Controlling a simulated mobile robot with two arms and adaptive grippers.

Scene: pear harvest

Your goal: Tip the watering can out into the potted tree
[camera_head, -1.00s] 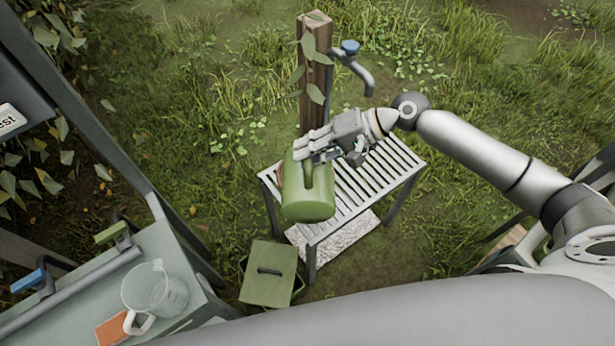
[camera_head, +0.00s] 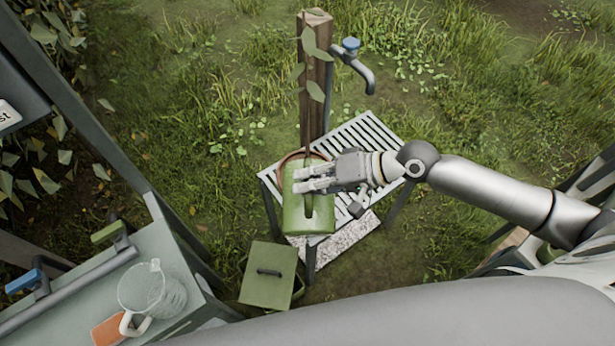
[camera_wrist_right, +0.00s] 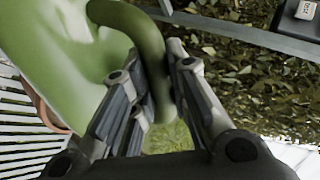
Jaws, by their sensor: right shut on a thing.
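The green watering can (camera_head: 290,215) is held over the near left part of the slatted table. My right gripper (camera_head: 312,184) is shut on its curved handle, which also shows between the fingers in the right wrist view (camera_wrist_right: 152,55). The potted tree stands behind the can: the brown rim of its pot (camera_head: 285,160) shows past the can's far edge, and its thin leafy stem rises before the wooden post. The pot also shows beside the can in the right wrist view (camera_wrist_right: 45,108). The can hides most of the pot; its spout and any water cannot be made out. My left gripper is out of view.
The slatted table (camera_head: 372,135) is bare on its right side. A tap (camera_head: 362,72) stands beside the wooden post (camera_head: 314,85). A lidded green box (camera_head: 268,275) is on the ground in front. A glass jug (camera_head: 152,290) stands on the bench at left.

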